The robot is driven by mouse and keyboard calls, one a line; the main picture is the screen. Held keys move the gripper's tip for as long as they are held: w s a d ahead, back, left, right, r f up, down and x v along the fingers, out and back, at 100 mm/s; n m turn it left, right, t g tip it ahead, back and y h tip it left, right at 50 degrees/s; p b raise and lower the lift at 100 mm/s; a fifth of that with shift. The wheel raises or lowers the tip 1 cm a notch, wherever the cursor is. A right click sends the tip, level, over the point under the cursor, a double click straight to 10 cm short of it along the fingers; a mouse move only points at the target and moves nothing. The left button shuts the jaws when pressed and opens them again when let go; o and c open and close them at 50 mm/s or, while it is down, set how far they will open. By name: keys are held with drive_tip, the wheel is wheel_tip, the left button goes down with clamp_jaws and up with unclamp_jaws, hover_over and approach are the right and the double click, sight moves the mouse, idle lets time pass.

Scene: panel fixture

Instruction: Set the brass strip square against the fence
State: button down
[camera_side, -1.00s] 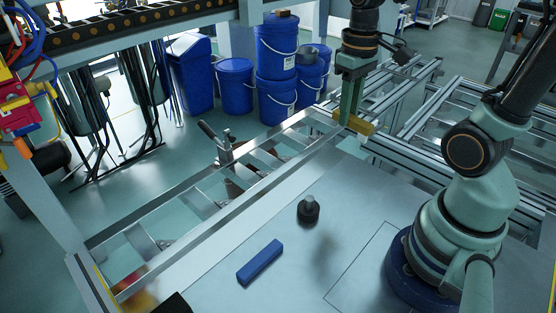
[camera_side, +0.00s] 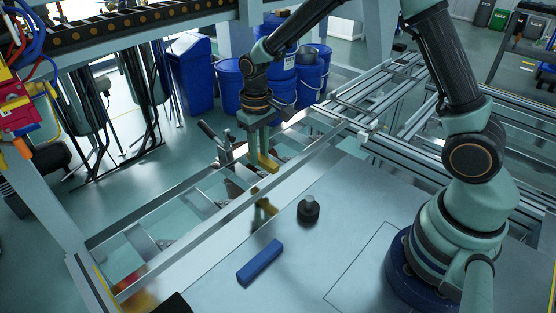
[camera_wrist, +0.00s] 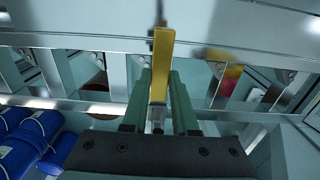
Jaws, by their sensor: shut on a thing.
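My gripper (camera_side: 257,150) is shut on the brass strip (camera_side: 267,162) and holds it over the metal frame, left of the picture's middle. In the wrist view the strip (camera_wrist: 162,62) stands out lengthwise from between the green fingers (camera_wrist: 160,88) and crosses a rail of the frame. A long metal rail (camera_side: 208,228), which may be the fence, runs diagonally along the panel's edge. A darker yellow patch shows below the strip, past the rail; I cannot tell if it is strip or reflection. I cannot tell whether the strip touches the rail.
A blue block (camera_side: 260,262) and a dark round piece with a grey knob (camera_side: 308,211) sit on the flat panel (camera_side: 345,205). A clamp with a black handle (camera_side: 222,146) stands on the frame just left of my gripper. Blue buckets (camera_side: 275,103) stand behind.

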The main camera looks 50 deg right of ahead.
sight(246, 174)
drive_tip(key=shift+w+a+f, duration=0.25)
drive_tip(key=shift+f, duration=0.2)
drive_tip(key=shift+w+f, duration=0.25)
drive_tip(key=shift+f, duration=0.35)
drive_tip(key=shift+w+f, duration=0.2)
drive_tip(key=shift+f, duration=0.45)
drive_tip(key=shift+w+f, duration=0.25)
drive_tip(key=shift+f, duration=0.35)
drive_tip(key=shift+w, duration=2.25)
drive_tip(key=shift+f, duration=0.85)
drive_tip(key=shift+s, duration=0.6)
drive_tip(key=shift+f, duration=0.15)
drive_tip(key=c, duration=0.6)
unclamp_jaws()
